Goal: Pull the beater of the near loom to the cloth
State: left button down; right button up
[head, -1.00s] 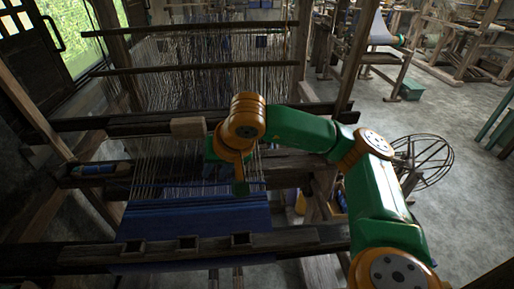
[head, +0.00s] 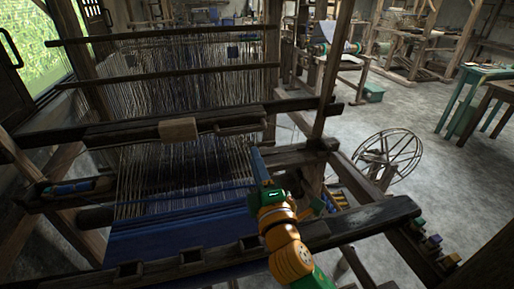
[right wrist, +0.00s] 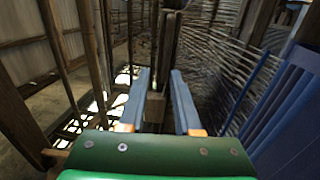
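The near loom's beater (head: 225,117) is a dark wooden beam across the warp with a paler block (head: 178,128) at its middle. It stands back from the blue cloth (head: 180,235), with bare warp threads between. My right gripper (head: 258,165) is over the right side of the warp, in front of the beater and pointing away from me. In the right wrist view its two blue-grey fingers (right wrist: 160,100) are apart. A wooden block and a dark beam show between or beyond them; I cannot tell whether they touch. My left gripper is not in view.
The loom's front beam (head: 345,230) crosses below my right gripper. A blue shuttle-like piece (head: 70,187) lies on the left side. A spoked wheel (head: 388,155) stands on the right. Free floor (head: 400,110) lies beyond it.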

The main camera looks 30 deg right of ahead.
jog(key=p+x, duration=0.1)
jog(key=x, duration=0.4)
jog(key=shift+w+a, duration=0.1)
jog(key=shift+w, duration=0.05)
jog(key=shift+c, duration=1.3)
grip_shut()
jog(key=shift+o, duration=1.3)
grip_release()
